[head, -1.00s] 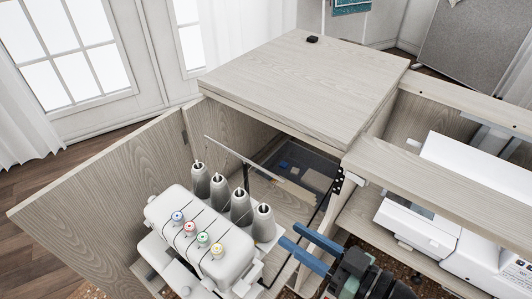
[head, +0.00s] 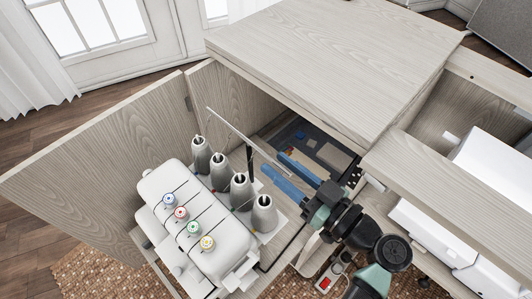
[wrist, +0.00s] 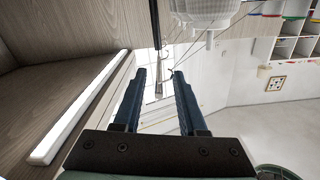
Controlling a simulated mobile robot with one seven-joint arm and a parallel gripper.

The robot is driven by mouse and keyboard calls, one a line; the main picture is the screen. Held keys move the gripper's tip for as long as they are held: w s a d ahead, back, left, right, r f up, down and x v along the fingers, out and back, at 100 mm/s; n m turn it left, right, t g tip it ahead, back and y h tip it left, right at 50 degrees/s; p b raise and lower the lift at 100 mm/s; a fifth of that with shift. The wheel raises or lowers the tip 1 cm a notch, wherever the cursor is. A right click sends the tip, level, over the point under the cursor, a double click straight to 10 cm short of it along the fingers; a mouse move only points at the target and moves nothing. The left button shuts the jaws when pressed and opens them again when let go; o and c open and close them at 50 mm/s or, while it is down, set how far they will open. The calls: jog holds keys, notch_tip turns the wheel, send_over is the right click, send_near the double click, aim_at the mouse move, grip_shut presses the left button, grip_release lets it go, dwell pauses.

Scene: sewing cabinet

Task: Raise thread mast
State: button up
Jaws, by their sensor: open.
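The thread mast is a thin pale bar (head: 232,131) on a dark upright post (head: 249,160), behind a row of grey thread cones (head: 220,172) on the white overlock machine (head: 195,215). The bar stands a little above the cone tops and reaches over toward my gripper. My gripper (head: 272,163) is open, its two blue fingers pointing left toward the post from the right of the bar. In the wrist view a dark rod (wrist: 155,25) with a pale lower end appears between the open fingertips (wrist: 159,73); I cannot tell its distance. Nothing is visibly held.
The wooden cabinet top (head: 335,60) overhangs the compartment behind my gripper. An open door (head: 90,190) stands at the left. A tray (head: 325,148) lies inside the cabinet. A white sewing machine (head: 490,185) is in the right bay.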

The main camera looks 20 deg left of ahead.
aim_at(250, 142)
jog(key=shift+x, duration=2.15)
jog(key=shift+c, duration=0.3)
grip_shut()
